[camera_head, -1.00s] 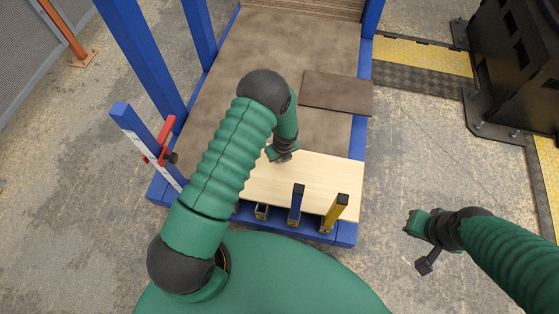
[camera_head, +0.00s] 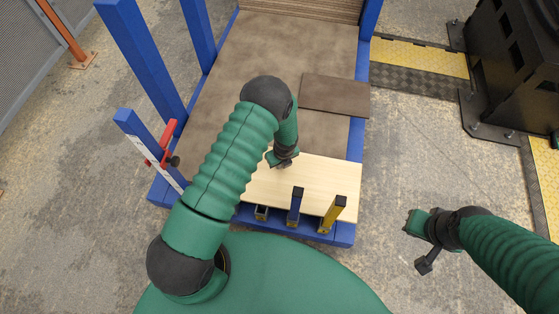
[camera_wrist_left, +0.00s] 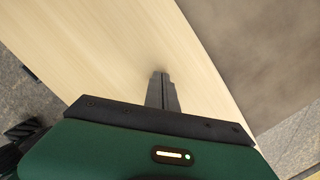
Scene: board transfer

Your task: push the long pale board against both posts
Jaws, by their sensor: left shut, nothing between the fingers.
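The long pale board (camera_head: 318,180) lies flat at the near end of the brown platform. I cannot tell whether the board touches either post. My left gripper (camera_head: 281,162) is over the board, near its far edge, left of the posts. In the left wrist view its fingers (camera_wrist_left: 161,88) are shut and empty, pointing at the pale board (camera_wrist_left: 95,60); contact is unclear. My right gripper (camera_head: 420,238) hangs over the floor on the right, away from the board; its jaws are unclear.
A loose brown panel (camera_head: 336,95) lies on the platform's far right. Blue uprights (camera_head: 142,55) and a red clamp (camera_head: 168,138) stand along the left side.

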